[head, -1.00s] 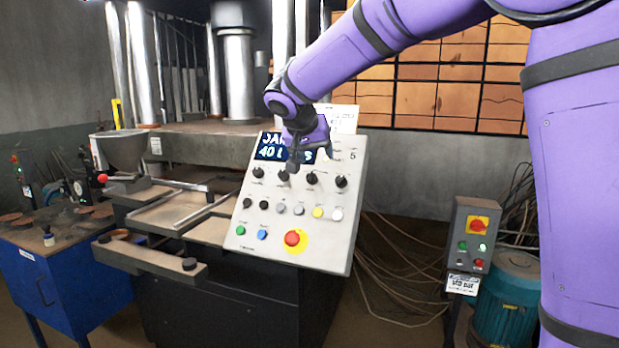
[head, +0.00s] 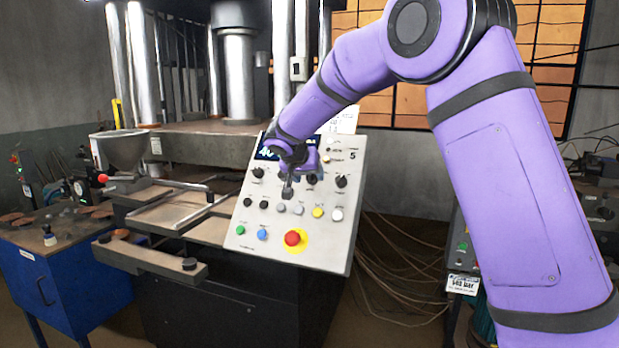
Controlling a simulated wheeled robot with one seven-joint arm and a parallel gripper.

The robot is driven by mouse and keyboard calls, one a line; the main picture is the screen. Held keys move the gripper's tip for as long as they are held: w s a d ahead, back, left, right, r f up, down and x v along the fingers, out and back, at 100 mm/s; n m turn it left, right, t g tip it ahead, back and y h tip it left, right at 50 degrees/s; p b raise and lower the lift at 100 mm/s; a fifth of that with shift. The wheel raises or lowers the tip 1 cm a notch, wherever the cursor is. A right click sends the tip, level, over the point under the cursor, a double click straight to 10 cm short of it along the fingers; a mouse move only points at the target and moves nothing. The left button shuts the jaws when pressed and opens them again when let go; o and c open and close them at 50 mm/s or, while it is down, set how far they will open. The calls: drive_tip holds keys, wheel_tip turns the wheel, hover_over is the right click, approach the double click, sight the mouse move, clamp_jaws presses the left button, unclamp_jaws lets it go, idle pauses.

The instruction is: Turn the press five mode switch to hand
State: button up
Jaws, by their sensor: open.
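The press control panel (head: 325,250) is a tilted white plate marked 5 at its upper right. Its upper row holds black knobs: a left one (head: 258,172), one (head: 312,178) partly behind my gripper, and a right one (head: 341,181). The second knob from the left is hidden behind my gripper. The small labels cannot be read, so I cannot tell which knob is the mode switch. My gripper (head: 288,192) is open, pointing down in front of the panel between the upper knobs and the row below. Whether it touches anything cannot be told.
Below the knobs are small black, grey, yellow and white controls, a green button (head: 240,229), a blue button (head: 262,234) and a red emergency stop (head: 292,238). My arm covers most of the display (head: 266,152). A blue cabinet (head: 75,290) stands left; cables lie right.

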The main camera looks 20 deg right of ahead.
drive_tip(key=shift+w+d+f, duration=0.35)
drive_tip(key=shift+f, duration=0.1)
drive_tip(key=c, duration=0.9)
drive_tip(key=shift+n, duration=0.4)
drive_tip(key=n, duration=0.3)
drive_tip(key=shift+n, duration=0.3)
drive_tip(key=shift+n+h, duration=0.4)
drive_tip(key=shift+n, duration=1.8)
